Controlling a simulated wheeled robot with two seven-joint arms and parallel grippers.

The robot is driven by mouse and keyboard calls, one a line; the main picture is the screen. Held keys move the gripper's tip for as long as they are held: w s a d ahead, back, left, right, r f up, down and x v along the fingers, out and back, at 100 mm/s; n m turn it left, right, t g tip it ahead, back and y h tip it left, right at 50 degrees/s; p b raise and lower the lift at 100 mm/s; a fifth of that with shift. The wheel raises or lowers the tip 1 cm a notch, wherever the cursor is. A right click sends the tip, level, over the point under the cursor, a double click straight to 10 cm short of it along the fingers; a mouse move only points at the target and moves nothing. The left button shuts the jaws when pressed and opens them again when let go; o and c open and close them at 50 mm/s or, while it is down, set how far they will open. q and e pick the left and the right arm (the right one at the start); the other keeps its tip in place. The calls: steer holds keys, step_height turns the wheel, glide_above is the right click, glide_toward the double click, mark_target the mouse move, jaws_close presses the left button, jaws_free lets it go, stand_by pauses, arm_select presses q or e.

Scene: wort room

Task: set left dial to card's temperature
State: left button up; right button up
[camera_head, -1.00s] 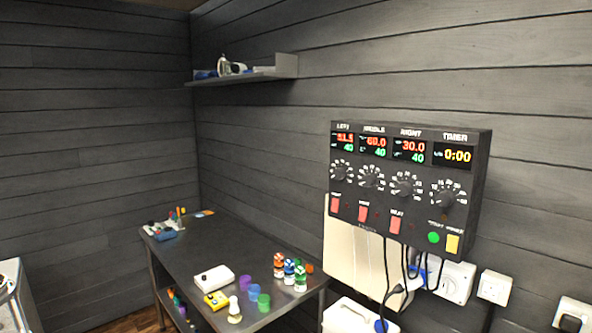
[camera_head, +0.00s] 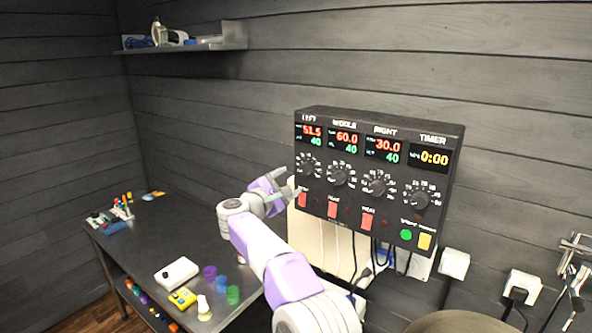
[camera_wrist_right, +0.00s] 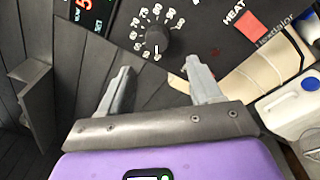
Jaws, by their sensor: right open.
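The black control panel (camera_head: 380,170) hangs on the grey plank wall, with dials in a row under lit displays. The left dial (camera_head: 308,168) is a black knob ringed by white numbers, under a display (camera_head: 310,136) reading 51.5 in red and 40 in green. In the right wrist view the left dial (camera_wrist_right: 156,45) lies just beyond the fingertips, and the red heat switch (camera_wrist_right: 250,26) is beside it. My right gripper (camera_head: 282,184) is open and empty, close to the panel's left side and apart from the dial; its fingers also show in the wrist view (camera_wrist_right: 158,72). The card is not identifiable.
A dark metal table (camera_head: 165,235) stands left, holding a white box (camera_head: 177,273), a yellow device (camera_head: 183,298) and coloured cups. A wall shelf (camera_head: 190,47) is above it. Cables and sockets (camera_head: 454,264) are below the panel. A metal stand (camera_head: 575,275) is at right.

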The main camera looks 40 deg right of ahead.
mark_target(303, 171)
steer(key=p+x, duration=0.1)
steer(key=x, duration=0.1)
steer(key=p+x, duration=0.1)
steer(key=x, duration=0.1)
steer(key=r+p+x, duration=0.1)
steer(key=x, duration=0.1)
steer(key=shift+d, duration=0.45)
steer(key=shift+w+d+f, duration=0.1)
steer(key=shift+d+f, duration=0.05)
steer(key=shift+d, duration=0.2)
steer(key=shift+c, duration=0.3)
steer(key=c, duration=1)
